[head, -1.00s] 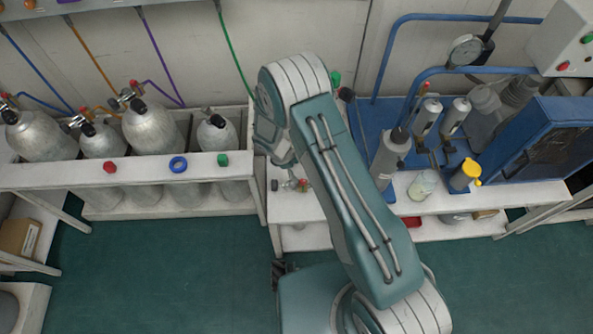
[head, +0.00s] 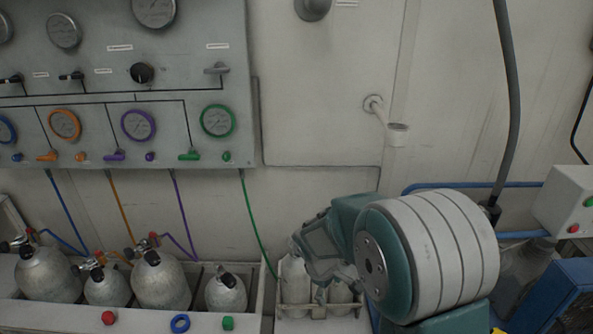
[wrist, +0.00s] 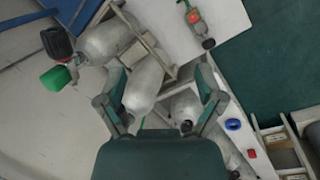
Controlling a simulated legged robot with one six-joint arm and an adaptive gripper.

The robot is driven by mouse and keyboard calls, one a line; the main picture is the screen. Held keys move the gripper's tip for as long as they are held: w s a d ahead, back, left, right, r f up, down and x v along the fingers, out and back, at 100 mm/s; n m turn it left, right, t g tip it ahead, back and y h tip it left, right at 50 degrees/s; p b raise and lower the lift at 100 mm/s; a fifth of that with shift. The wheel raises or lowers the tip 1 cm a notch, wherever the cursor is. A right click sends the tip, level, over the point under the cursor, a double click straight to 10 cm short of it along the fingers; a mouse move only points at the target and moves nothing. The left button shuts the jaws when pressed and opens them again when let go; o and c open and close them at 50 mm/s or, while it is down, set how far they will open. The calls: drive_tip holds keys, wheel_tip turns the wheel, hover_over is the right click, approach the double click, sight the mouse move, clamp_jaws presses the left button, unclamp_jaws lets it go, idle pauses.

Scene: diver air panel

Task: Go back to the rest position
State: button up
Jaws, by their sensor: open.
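My gripper (head: 325,262) is in the lower middle of the head view, beside the large banded joint of my arm. It is above a small rack with pale bottles (head: 293,280), partly hidden behind the arm. In the wrist view my gripper (wrist: 158,88) has its two teal fingers spread apart, with nothing held between them. Grey cylinders (wrist: 145,85) show beyond and between the fingers; I cannot tell how far off they are.
A gauge panel (head: 228,75) hangs on the wall at upper left. Several gas cylinders (head: 160,283) stand in a white rack below it, with coloured hoses. A wall holder (head: 397,130) juts out above the arm. A white box (head: 570,200) and blue cabinet (head: 560,305) are at right.

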drive_tip(key=s+d+r+m+t+y, duration=0.1)
drive_tip(key=s+r+m, duration=0.4)
drive_tip(key=s+r, duration=0.5)
drive_tip(key=s+d+r+m+t+y, duration=0.1)
drive_tip(key=s+d+r+m+t, duration=0.2)
drive_tip(key=s+r, duration=0.8)
drive_tip(key=s+d+m, duration=0.2)
drive_tip(key=d, duration=0.1)
drive_tip(key=shift+d+t+y, duration=0.15)
drive_tip(key=shift+t+y, duration=0.15)
drive_tip(key=shift+y, duration=0.1)
